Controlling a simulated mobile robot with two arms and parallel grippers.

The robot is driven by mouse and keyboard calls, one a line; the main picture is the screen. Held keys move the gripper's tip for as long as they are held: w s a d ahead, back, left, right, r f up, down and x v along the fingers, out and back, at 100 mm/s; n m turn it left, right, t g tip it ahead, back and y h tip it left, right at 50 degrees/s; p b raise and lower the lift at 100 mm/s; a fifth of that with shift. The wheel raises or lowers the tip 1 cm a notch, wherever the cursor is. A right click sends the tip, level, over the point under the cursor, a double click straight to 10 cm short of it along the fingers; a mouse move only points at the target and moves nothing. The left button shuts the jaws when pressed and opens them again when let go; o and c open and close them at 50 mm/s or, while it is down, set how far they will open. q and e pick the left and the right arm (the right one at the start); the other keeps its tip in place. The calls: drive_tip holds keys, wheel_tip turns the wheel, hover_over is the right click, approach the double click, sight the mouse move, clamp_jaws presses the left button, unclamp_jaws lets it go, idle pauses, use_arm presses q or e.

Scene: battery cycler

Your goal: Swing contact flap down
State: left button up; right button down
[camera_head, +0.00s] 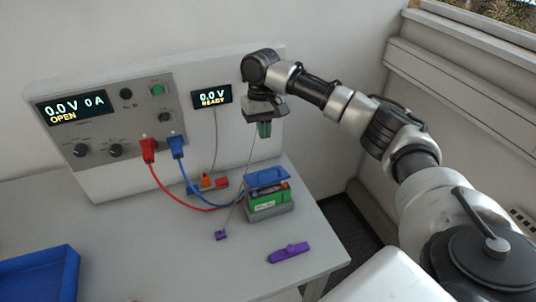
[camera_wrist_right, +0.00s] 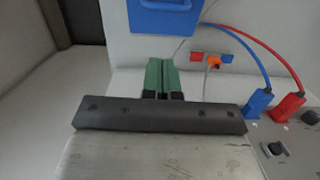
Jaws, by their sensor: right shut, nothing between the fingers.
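The blue contact flap (camera_head: 267,178) sits at the top of a grey battery holder (camera_head: 270,213), over a green battery (camera_head: 268,199). It looks slightly tilted; whether it touches the battery I cannot tell. In the right wrist view the blue flap (camera_wrist_right: 165,18) fills the top middle, cut by the frame edge. My right gripper (camera_head: 264,130) hangs above the flap, apart from it, with its green fingers pointing down. In the right wrist view its fingers (camera_wrist_right: 160,76) are together and empty. My left gripper is not in view.
The cycler panel (camera_head: 120,115) shows "0.0 V 0 A OPEN"; a small display (camera_head: 212,97) reads "0.0 V READY". Red (camera_head: 165,191) and blue (camera_head: 187,184) cables run toward the holder. A purple piece (camera_head: 288,253) lies in front; a blue tray (camera_head: 40,275) stands left.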

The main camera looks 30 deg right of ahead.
sight(268, 176)
drive_tip(key=s+f, duration=0.1)
drive_tip(key=f, duration=0.1)
drive_tip(key=f+p, duration=0.1)
drive_tip(key=f, duration=0.1)
drive_tip(key=s+f+p, duration=0.1)
drive_tip(key=f, duration=0.1)
drive_tip(key=shift+s+a+f, duration=0.1)
drive_tip(key=shift+s+a, duration=0.2)
drive_tip(key=shift+a, duration=0.1)
drive_tip(key=shift+s+a+f+p, duration=0.1)
drive_tip(key=shift+s+f+p, duration=0.2)
drive_tip(key=shift+s, duration=0.15)
drive_tip(key=shift+w, duration=0.1)
drive_tip(key=shift+f, duration=0.1)
drive_tip(key=shift+w, duration=0.1)
